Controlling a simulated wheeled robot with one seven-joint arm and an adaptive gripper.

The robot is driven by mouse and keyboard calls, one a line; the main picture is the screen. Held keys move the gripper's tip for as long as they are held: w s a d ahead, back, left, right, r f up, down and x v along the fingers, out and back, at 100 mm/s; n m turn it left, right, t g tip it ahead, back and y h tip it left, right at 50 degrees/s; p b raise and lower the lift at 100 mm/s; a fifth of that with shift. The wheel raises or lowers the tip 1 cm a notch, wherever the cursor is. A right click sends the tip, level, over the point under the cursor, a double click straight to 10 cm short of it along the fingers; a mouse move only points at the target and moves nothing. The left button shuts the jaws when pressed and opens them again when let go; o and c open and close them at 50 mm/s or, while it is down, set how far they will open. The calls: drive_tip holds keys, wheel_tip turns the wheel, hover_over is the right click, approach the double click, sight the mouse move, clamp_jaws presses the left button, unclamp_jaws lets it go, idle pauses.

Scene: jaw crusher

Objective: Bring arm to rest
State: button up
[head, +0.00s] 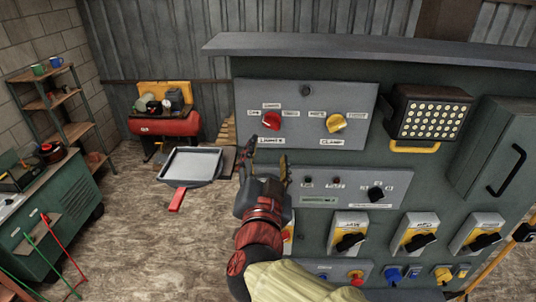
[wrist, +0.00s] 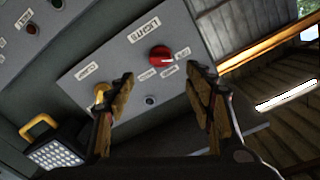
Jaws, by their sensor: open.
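My gripper (head: 269,160) is open and empty in front of the left side of the grey control cabinet (head: 400,75). In the wrist view its two fingers (wrist: 160,92) stand apart. The red rotary knob (wrist: 161,56) on the upper panel shows between and beyond the fingertips; it also shows in the head view (head: 271,120), just above the gripper. I cannot tell the exact gap to the panel, but nothing is held. The yellow knob (head: 336,123), labelled clamp, is to the right and is partly hidden by the left finger in the wrist view.
A lamp (head: 428,117) and a handled box (head: 500,150) are on the cabinet's right. Rotary switches (head: 349,238) line its lower part. A green workbench (head: 50,225) and shelf (head: 60,105) stand left. Floor between is open.

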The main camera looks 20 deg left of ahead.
drive_tip(key=s+a+f+n+g+y+b, duration=0.1)
drive_tip(key=s+a+f+n+g+y, duration=0.45)
drive_tip(key=s+a+f+g, duration=0.5)
drive_tip(key=s+d+f+n+h+b, duration=0.1)
drive_tip(key=s+d+f+n+b, duration=0.3)
drive_tip(key=f, duration=0.4)
drive_tip(key=s+d+f+m+h+b, duration=0.1)
drive_tip(key=d+f+m+h+b, duration=0.1)
drive_tip(key=d+f+b, duration=0.6)
drive_tip(key=s+d+f+m+g+h+b, duration=0.1)
drive_tip(key=d+f+h+b, duration=0.3)
drive_tip(key=d+f+b, duration=0.5)
drive_tip(key=s+d+f+m+h+b, duration=0.2)
drive_tip(key=d+f+b, duration=0.6)
drive_tip(key=d, duration=1.5)
wheel_tip(320, 180, down, 4)
drive_tip(key=shift+d+r+m+h+b, duration=0.25)
drive_tip(key=shift+d+m+h+b, duration=0.15)
drive_tip(key=shift+m, duration=0.25)
